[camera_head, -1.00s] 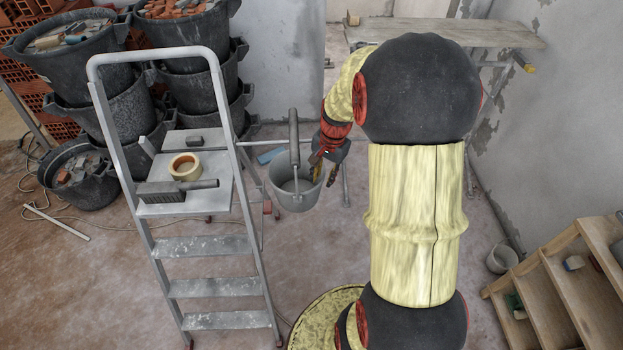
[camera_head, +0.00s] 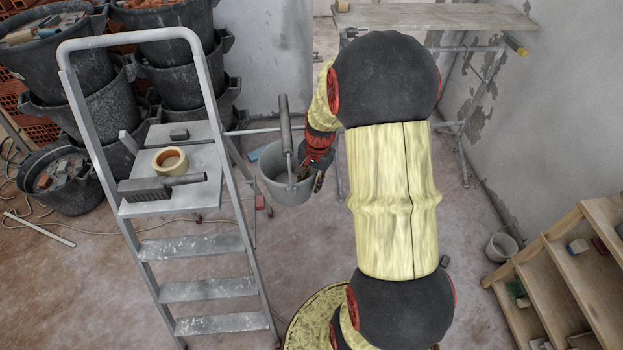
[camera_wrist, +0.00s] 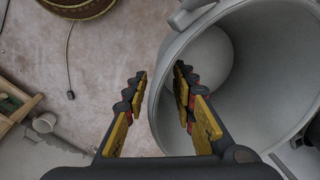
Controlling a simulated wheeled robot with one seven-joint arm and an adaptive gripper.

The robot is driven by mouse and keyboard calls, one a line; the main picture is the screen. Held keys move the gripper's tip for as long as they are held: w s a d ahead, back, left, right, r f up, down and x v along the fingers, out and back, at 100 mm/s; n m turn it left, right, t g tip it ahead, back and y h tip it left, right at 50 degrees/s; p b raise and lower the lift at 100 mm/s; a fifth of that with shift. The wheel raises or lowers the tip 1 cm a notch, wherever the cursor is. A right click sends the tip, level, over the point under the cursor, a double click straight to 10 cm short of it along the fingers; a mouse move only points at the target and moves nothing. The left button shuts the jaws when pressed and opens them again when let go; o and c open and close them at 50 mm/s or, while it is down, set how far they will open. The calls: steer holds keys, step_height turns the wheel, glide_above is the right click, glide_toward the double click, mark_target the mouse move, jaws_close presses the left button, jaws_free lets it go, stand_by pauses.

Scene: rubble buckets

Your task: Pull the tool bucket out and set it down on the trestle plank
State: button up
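The tool bucket (camera_head: 272,172) is light grey, with a dark grip on its raised handle. It hangs at the right side of the stepladder, by a bar that sticks out there. My gripper (camera_head: 319,172) is at the bucket's right rim. In the wrist view my gripper (camera_wrist: 161,74) is open, one finger inside the bucket (camera_wrist: 240,60) and one outside, with the rim between them. The rim shows a gap to the outer finger; contact with the inner finger is unclear. The trestle plank (camera_head: 430,17) is at the back right.
The stepladder (camera_head: 200,245) carries a tape roll (camera_head: 170,160) and a brush (camera_head: 150,188) on its top. Stacked black rubble buckets (camera_head: 180,80) stand at the back left. Wooden steps (camera_head: 550,275) are at the right. The floor between is mostly clear.

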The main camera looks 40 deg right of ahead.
steer(key=shift+f, duration=0.25)
steer(key=shift+c, duration=0.4)
jaws_close()
steer(key=shift+w, duration=0.1)
stand_by(0.8)
